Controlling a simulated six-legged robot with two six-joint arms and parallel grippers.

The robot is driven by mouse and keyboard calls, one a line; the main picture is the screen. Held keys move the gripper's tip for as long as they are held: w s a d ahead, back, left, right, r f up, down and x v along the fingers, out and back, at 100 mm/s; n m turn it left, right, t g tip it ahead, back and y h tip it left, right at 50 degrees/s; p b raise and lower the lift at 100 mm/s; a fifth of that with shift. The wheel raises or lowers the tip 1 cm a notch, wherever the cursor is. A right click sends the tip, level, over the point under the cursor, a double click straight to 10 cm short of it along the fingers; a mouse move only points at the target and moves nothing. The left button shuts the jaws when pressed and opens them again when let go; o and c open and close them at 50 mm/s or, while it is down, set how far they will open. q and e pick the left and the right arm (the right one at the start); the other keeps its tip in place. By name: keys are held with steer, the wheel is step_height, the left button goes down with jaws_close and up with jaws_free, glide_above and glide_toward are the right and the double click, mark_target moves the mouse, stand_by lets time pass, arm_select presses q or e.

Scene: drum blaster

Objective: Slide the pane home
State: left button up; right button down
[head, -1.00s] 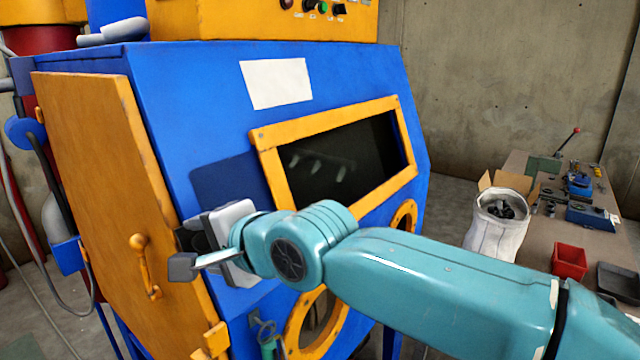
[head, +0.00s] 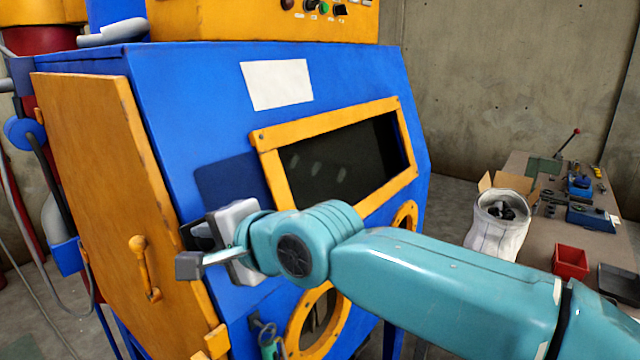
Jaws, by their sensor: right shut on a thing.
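The pane (head: 222,180) is a dark, see-through sheet. Its left part sticks out past the left side of the yellow window frame (head: 270,172) on the blue cabinet. The rest seems to lie behind that frame, where the window looks dark with faint reflections. My right gripper (head: 194,250) is at the pane's lower left, in front of the cabinet's left edge. It is shut on the pane, though its own body hides the contact. My left gripper is not in view.
The blue cabinet (head: 190,100) has a yellow side door (head: 95,170) with a handle (head: 143,265) close to my right gripper. Round yellow port rings (head: 335,310) sit below the window. At the right are a white sack (head: 497,235) and a bench (head: 540,240) with tools and a red bin (head: 570,262).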

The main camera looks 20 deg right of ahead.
steer(key=shift+w+d+r, duration=0.1)
steer(key=shift+w+d, duration=0.4)
steer(key=shift+d, duration=0.25)
steer(key=shift+w+d, duration=0.45)
steer(key=shift+d, duration=0.35)
steer(key=shift+w+d+r, duration=0.1)
steer(key=shift+w+d, duration=0.4)
steer(key=shift+d, duration=0.25)
steer(key=w+d, duration=0.1)
steer(key=d, duration=0.1)
steer(key=w+d, duration=0.2)
steer(key=d, duration=0.1)
steer(key=shift+w+b, duration=0.2)
steer(key=shift+b, duration=0.2)
